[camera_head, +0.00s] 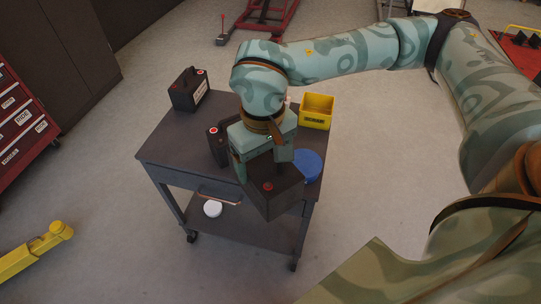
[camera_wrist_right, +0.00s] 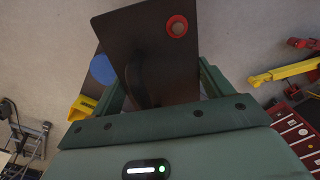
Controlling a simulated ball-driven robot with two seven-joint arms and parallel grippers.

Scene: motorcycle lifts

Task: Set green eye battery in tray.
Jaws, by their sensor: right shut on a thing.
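My right gripper (camera_head: 263,166) comes down over the cart and is shut on a dark battery (camera_head: 272,192) with a red terminal. The held battery is tilted and hangs over the front right part of the cart top; I cannot tell if it touches. In the right wrist view the held battery (camera_wrist_right: 155,55) fills the space between the fingers, its red-ringed terminal at the far end. A second dark battery (camera_head: 217,147) stands behind the gripper, partly hidden. A third battery (camera_head: 188,90) stands at the cart's back left. No green eye can be made out, nor a clear tray. My left gripper is out of view.
The grey cart (camera_head: 165,148) has a yellow bin (camera_head: 317,111) at its back right and a blue round dish (camera_head: 308,165) on its right side. A white round thing (camera_head: 212,208) lies on the lower shelf. A red tool chest (camera_head: 20,120) stands far left.

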